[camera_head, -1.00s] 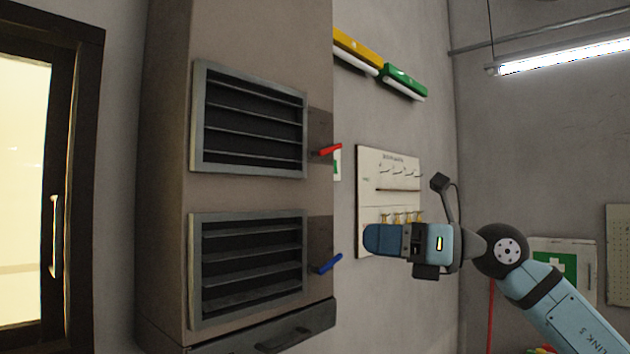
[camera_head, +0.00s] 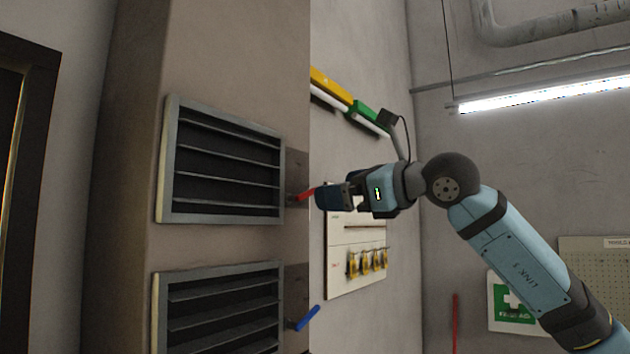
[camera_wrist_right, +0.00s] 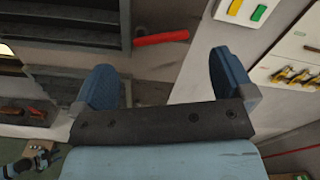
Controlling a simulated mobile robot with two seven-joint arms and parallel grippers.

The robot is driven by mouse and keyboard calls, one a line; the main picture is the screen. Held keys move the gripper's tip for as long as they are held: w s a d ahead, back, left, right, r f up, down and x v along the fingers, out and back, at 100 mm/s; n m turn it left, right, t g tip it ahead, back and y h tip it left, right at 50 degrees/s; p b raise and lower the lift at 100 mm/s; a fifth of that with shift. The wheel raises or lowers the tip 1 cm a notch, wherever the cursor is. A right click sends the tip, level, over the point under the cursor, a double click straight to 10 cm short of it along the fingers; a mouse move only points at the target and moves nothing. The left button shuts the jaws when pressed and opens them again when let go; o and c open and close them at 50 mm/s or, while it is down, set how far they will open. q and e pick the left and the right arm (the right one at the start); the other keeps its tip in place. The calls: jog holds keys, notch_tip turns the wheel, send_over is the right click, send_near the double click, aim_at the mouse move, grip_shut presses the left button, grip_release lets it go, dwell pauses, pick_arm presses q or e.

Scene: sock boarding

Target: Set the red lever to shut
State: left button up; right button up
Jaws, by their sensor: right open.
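The red lever (camera_head: 305,194) juts from the right side of the cabinet beside the upper louvred vent (camera_head: 224,165), tilted slightly up to the right. My right gripper (camera_head: 322,196) is close by it on the right in the head view, and its near finger sits by the lever's tip. In the right wrist view the red lever (camera_wrist_right: 161,38) lies beyond the two blue fingertips, between them sideways. The right gripper (camera_wrist_right: 165,80) is open with nothing between its fingers. I cannot tell whether it touches the lever. My left gripper does not show in the head view.
A blue lever (camera_head: 308,318) sits below, beside the lower vent (camera_head: 220,312). A white board with yellow-handled items (camera_head: 354,280) hangs on the wall behind my right gripper. Yellow (camera_head: 332,88) and green (camera_head: 364,116) bars are above it.

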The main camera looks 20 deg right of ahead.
aim_at(310, 192)
jog(key=p+x, duration=0.1)
jog(key=x, duration=0.3)
jog(key=shift+w+a+r, duration=0.1)
jog(key=shift+w+a, duration=0.1)
jog(key=shift+w+a+p, duration=0.35)
jog(key=shift+w+p, duration=0.05)
jog(key=shift+w, duration=0.05)
jog(key=c, duration=0.9)
